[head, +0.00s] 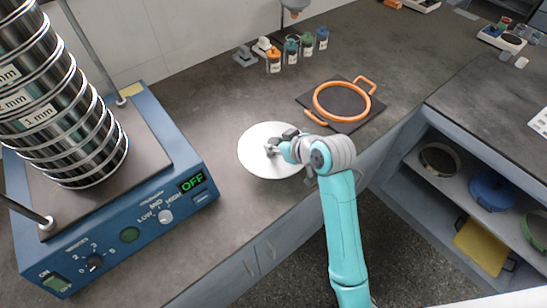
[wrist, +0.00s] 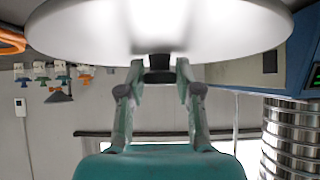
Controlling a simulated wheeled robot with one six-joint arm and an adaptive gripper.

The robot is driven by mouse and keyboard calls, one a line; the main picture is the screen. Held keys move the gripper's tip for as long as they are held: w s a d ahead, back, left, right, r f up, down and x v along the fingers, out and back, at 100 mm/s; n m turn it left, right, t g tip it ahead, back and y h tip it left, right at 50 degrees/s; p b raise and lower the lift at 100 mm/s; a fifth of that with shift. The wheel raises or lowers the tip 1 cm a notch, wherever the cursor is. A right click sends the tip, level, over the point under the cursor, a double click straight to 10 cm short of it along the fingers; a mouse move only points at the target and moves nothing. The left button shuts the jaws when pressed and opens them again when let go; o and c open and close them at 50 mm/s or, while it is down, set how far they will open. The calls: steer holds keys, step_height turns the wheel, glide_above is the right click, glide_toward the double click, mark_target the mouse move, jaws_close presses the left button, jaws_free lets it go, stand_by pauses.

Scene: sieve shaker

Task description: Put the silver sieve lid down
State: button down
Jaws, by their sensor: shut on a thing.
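The silver sieve lid (head: 258,164) is a pale round disc at the counter's front edge, left of the orange ring in the head view. My gripper (head: 274,147) is over the lid and shut on its knob. In the wrist view the lid (wrist: 160,35) fills the top, and the two fingers of my gripper (wrist: 160,76) close on a dark knob (wrist: 158,62) at its middle. I cannot tell whether the lid touches the counter. My arm partly hides its right side.
A blue sieve shaker (head: 115,215) with a tall sieve stack (head: 55,100) stands on the left, its display reading OFF. An orange-handled ring (head: 342,101) lies on a dark pad at right. Small bottles (head: 291,52) stand behind. Grey counter (head: 205,120) is clear between shaker and lid.

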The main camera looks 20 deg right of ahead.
mark_target(277, 156)
steer(key=shift+f, duration=2.95)
steer(key=shift+f, duration=0.1)
steer(key=c, duration=0.8)
jaws_free()
steer(key=v, duration=1.2)
